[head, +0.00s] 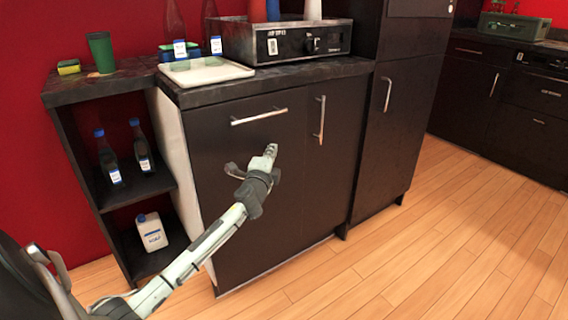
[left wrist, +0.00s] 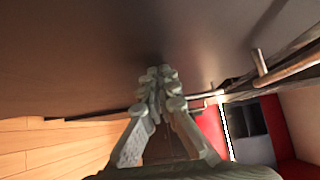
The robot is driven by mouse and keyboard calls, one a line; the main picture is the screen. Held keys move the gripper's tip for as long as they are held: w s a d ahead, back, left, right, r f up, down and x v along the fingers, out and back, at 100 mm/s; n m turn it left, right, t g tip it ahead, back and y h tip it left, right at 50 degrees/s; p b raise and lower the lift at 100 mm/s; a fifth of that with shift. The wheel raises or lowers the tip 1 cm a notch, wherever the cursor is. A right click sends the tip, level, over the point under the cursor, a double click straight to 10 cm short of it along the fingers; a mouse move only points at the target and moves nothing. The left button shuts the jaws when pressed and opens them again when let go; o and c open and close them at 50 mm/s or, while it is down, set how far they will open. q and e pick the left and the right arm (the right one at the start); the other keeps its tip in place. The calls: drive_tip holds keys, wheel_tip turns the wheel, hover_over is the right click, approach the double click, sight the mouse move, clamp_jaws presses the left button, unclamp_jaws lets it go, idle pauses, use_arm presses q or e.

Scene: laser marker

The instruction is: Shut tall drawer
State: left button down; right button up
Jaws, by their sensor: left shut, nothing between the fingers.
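The tall drawer (head: 225,155) has a dark front with a horizontal metal handle (head: 258,117) near its top. It stands under the counter, left of a narrow dark door. Its front looks about level with that door; I cannot tell whether a small gap is left. My left gripper (head: 270,150) is in front of the drawer front, below and right of the handle. Its fingers are together and empty. In the left wrist view the closed fingertips (left wrist: 158,75) point at the dark front (left wrist: 80,60), close to it; contact is unclear. My right gripper is not in view.
An open shelf (head: 140,188) with bottles stands left of the drawer. The counter above holds a white tray (head: 205,71), a green cup (head: 101,52) and a hotplate unit (head: 290,42). A vertical door handle (head: 319,118) sticks out to the right. The wooden floor (head: 450,230) is clear.

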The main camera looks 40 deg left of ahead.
sight(266, 147)
use_arm(q)
drive_tip(key=a, duration=0.1)
drive_tip(key=w+a, duration=0.1)
drive_tip(key=shift+a+r, duration=0.15)
drive_tip(key=shift+a, duration=0.15)
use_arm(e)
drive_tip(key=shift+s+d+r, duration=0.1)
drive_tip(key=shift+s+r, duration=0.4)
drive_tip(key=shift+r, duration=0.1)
use_arm(q)
drive_tip(key=shift+a+r, duration=0.1)
drive_tip(key=shift+a, duration=0.05)
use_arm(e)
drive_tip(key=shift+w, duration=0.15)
